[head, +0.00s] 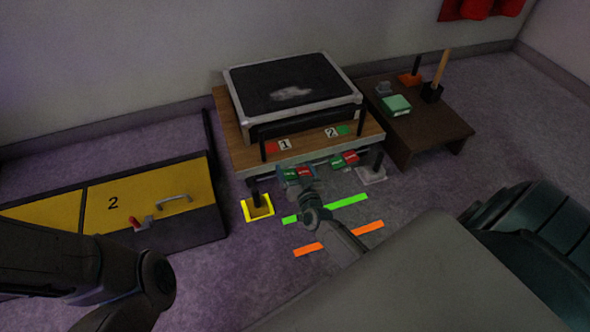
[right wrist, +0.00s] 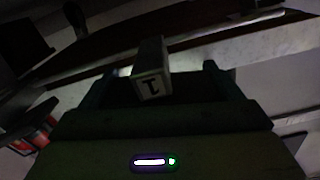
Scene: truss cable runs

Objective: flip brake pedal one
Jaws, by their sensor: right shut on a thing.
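Two small red-and-green pedals sit under the front edge of a wooden table. The left one, below the "1" label (head: 284,145), is brake pedal one (head: 290,173); the other pedal (head: 345,160) is below the "2" label (head: 331,132). My right gripper (head: 300,180) is at the left pedal, shut on it, and partly covers it. In the right wrist view a pale block marked "1" (right wrist: 151,78) stands between the fingers; the view is dark and the contact is hard to see. My left arm shows at lower left, its gripper out of view.
A black case (head: 292,85) lies on the table. Black posts stand on a yellow-edged plate (head: 247,214) and a white plate (head: 372,177). Green (head: 345,201) and orange (head: 369,228) strips mark the floor. A yellow-and-black cabinet (head: 150,190) is left, a low brown table (head: 440,120) right.

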